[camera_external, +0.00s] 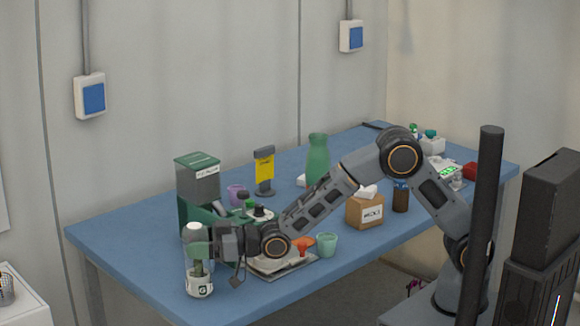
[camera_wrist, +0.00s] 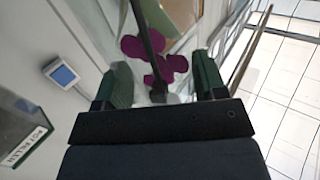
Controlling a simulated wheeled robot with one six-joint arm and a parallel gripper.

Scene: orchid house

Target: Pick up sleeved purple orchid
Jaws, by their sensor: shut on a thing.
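The sleeved purple orchid shows its purple petals (camera_wrist: 131,46) and a dark stem in the wrist view, between my two green fingers. My gripper (camera_external: 197,243) is shut on the sleeved orchid at the near left of the blue table. In the external view, a clear sleeve with a white, labelled pot (camera_external: 199,285) hangs or stands upright below my fingers. I cannot tell whether the pot touches the table. The purple flowers do not show in that view. My fingers also show in the wrist view (camera_wrist: 163,85).
On the blue table (camera_external: 130,240) are a green-and-grey box (camera_external: 197,180), a yellow sign (camera_external: 264,168), a green vase (camera_external: 318,158), a cardboard box (camera_external: 365,212), a mint cup (camera_external: 327,244) and a tray (camera_external: 268,270) close to my wrist. The table's left end is clear.

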